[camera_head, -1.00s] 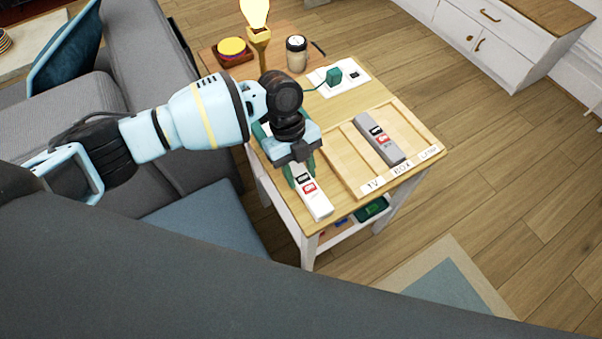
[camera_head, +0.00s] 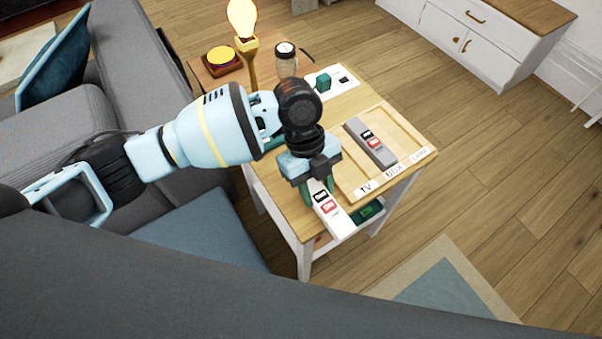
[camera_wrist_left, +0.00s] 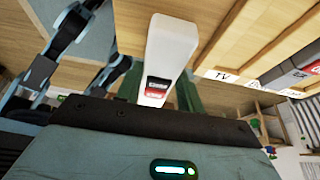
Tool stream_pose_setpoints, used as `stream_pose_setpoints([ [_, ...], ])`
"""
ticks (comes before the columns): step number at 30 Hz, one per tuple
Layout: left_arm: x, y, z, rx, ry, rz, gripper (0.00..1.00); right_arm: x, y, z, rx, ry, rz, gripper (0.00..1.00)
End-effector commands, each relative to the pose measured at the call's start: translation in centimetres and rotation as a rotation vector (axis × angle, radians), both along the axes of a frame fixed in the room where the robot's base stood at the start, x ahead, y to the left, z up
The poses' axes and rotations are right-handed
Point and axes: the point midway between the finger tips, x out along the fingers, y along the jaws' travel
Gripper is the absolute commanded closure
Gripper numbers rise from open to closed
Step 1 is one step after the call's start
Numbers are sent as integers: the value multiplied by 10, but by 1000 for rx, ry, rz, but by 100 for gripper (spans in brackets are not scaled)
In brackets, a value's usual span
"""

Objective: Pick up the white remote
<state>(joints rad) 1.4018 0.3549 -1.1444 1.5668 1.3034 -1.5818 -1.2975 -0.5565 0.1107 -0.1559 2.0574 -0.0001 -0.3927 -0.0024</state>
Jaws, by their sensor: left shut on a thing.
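The white remote (camera_head: 334,213), with black and red buttons, is between the green fingers of my left gripper (camera_head: 318,190). The gripper is shut on it. In the head view the remote's near end overlaps the side table's front edge, and it looks raised off the top. In the left wrist view the white remote (camera_wrist_left: 172,50) points away between the fingers, its buttons close to the gripper (camera_wrist_left: 158,92). The gripper hides part of the remote. My right gripper is not in view.
A wooden tray (camera_head: 352,176) with labelled compartments holds a grey remote (camera_head: 370,144) on the side table. A lamp (camera_head: 246,40), a jar (camera_head: 287,62) and a white board with a green plug (camera_head: 323,82) stand behind. A grey sofa (camera_head: 150,100) is at left.

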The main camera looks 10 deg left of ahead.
Motion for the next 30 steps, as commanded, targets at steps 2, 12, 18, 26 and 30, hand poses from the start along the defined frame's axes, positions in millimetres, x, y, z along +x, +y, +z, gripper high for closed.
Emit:
stream_pose_setpoints([
  [2, -10, -17, 2, -4, -1, -5, 87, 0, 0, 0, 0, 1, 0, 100],
  [12, -38, -64, 7, -1, 0, -2, 87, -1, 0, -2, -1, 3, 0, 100],
  [18, -45, -76, 9, 0, 0, -1, 87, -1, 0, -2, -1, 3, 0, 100],
  [26, -47, -80, 9, 0, 0, 0, 87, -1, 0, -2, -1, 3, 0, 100],
  [30, -47, -79, 9, 0, 0, 0, 87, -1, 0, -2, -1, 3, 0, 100],
])
